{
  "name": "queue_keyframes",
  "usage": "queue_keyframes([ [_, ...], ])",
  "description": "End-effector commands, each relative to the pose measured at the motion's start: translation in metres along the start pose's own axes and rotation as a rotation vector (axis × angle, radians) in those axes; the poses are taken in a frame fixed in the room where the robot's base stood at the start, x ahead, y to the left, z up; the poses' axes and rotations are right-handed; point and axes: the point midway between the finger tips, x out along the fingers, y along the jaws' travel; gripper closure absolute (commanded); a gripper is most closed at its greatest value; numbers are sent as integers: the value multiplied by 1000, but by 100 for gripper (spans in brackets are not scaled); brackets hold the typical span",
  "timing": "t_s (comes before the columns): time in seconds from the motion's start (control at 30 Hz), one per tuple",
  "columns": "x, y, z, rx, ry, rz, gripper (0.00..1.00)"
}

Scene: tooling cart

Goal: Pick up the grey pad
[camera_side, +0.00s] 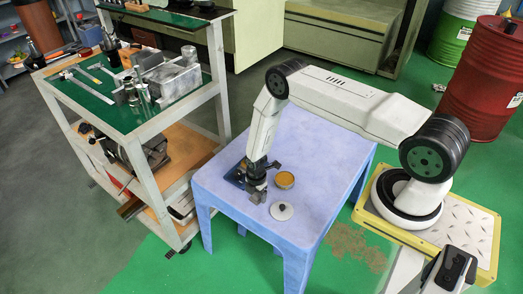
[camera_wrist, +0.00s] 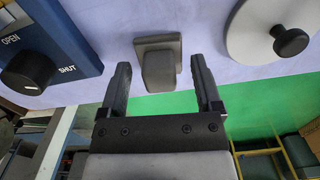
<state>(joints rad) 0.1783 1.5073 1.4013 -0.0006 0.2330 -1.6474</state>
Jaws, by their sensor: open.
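The grey pad (camera_wrist: 160,62) is a squarish base with a raised block on it. It lies on the blue table (camera_side: 310,150) near the table's edge. In the wrist view my gripper (camera_wrist: 160,66) is open, with one finger on each side of the pad's block and a gap on both sides. In the side view my gripper (camera_side: 258,186) points down over the front left part of the table. There the pad is hard to tell apart from the dark fingers.
A blue box with a black OPEN/SHUT knob (camera_wrist: 28,72) is left of the pad. A white lid with a black knob (camera_wrist: 290,41) is to its right. A tooling cart (camera_side: 100,100) is left of the table.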

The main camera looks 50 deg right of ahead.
Motion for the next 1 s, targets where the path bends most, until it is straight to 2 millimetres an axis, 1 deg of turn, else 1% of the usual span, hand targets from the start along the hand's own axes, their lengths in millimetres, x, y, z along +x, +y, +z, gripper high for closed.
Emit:
queue_keyframes([
  [0.03,0,0,0,0,0,0,18],
  [0.07,0,0,0,0,0,0,27],
  [0.1,0,0,0,0,0,0,40],
  [0.17,0,0,0,0,0,0,59],
  [0.2,0,0,0,0,0,0,72],
  [0.3,0,0,0,0,0,0,100],
  [0.73,-3,0,0,0,0,1,100],
  [0.87,-8,1,0,0,0,2,100],
  [1.0,-18,2,0,0,0,2,100],
])
